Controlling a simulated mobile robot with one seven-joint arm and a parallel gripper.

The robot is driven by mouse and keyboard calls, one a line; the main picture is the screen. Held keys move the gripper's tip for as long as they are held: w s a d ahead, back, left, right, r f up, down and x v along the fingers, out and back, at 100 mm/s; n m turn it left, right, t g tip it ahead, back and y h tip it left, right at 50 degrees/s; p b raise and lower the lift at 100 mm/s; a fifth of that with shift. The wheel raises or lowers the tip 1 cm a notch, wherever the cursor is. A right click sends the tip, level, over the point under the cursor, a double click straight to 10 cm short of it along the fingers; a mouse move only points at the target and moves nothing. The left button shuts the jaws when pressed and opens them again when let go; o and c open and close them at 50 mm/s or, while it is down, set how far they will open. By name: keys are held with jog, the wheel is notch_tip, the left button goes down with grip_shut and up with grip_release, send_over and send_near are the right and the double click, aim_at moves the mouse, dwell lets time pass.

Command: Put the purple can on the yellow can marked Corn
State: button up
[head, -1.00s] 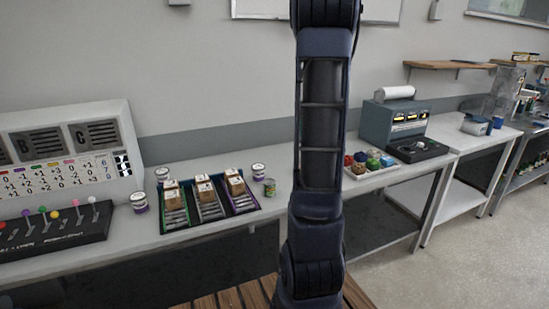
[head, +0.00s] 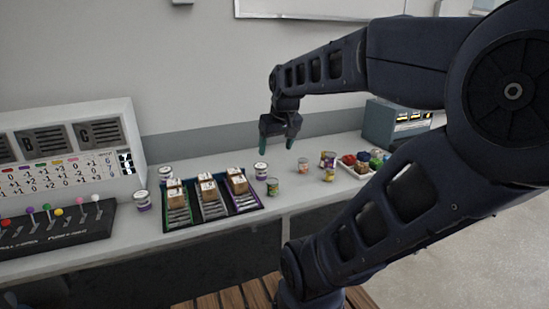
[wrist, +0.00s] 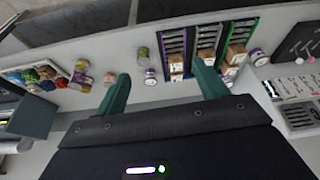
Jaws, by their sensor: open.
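My gripper (head: 277,147) is open and empty, held above the counter with its green fingers pointing down; the fingers also show in the wrist view (wrist: 163,88). Right of it stands a small group of cans: a dark purplish can (head: 328,160) and a yellowish can (head: 329,175) in front of it. In the wrist view this group (wrist: 81,78) is left of the fingers. A white can with a purple band (head: 261,171) stands by the trays, below the gripper in the picture. The labels are too small to read, so I cannot tell which can is marked Corn.
A green-yellow can (head: 272,186) and a small pale-orange can (head: 303,165) stand nearby. Trays with cartons (head: 212,208) lie to the left, with white-lidded cans (head: 142,200) beside them.

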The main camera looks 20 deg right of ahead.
jog(key=shift+m+t, duration=0.3)
jog(key=shift+m, duration=0.1)
jog(key=s+a, duration=0.1)
jog(key=s+f, duration=0.1)
jog(key=s, duration=0.1)
jog(key=s+a, duration=0.1)
jog(key=shift+s+a+f, duration=0.3)
jog(key=shift+s, duration=0.05)
